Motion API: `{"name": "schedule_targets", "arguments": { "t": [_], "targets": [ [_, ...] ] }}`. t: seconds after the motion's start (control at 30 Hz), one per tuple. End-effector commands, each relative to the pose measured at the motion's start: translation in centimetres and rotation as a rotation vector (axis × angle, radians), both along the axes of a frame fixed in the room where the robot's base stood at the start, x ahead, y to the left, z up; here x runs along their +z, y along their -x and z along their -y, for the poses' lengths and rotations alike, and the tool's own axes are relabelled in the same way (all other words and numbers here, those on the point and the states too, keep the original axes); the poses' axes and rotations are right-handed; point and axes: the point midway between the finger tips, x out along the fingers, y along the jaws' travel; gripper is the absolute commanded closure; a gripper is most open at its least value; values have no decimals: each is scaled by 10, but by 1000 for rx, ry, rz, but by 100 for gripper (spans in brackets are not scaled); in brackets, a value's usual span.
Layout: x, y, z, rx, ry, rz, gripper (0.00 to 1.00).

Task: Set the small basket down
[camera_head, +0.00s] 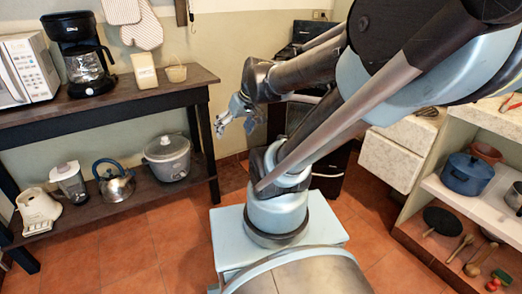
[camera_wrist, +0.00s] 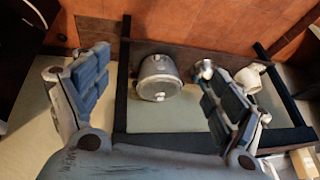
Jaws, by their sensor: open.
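The small basket (camera_head: 176,73) is a tan woven basket with a thin arched handle. It stands upright on the dark wooden top of the side table (camera_head: 130,98), right of a cream canister (camera_head: 144,70). My gripper (camera_head: 237,118) is in mid-air to the right of the table's end, apart from the basket and lower in the picture. In the wrist view my gripper (camera_wrist: 148,78) has its two blue-padded fingers spread wide with nothing between them. I cannot make out the basket for certain in the wrist view.
A coffee maker (camera_head: 80,55) and a microwave (camera_head: 27,68) share the tabletop. The lower shelf holds a rice cooker (camera_head: 168,158), a kettle (camera_head: 116,183), a blender (camera_head: 70,182) and a cream appliance (camera_head: 38,211). A shelf with a blue pot (camera_head: 467,174) stands at right.

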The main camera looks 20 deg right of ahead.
Motion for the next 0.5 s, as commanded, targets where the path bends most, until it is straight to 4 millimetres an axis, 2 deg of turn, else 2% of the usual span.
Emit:
{"name": "schedule_targets", "arguments": {
  "t": [0.03, 0.2, 0.33, 0.5],
  "targets": [
    [-7, 16, 10, -35, 30, -32, 12],
    [-27, 59, 46, -166, 135, -131, 12],
    [-35, 81, 64, -241, 190, -176, 12],
    [-39, 92, 77, -285, 222, -199, 12]
  ]
}}
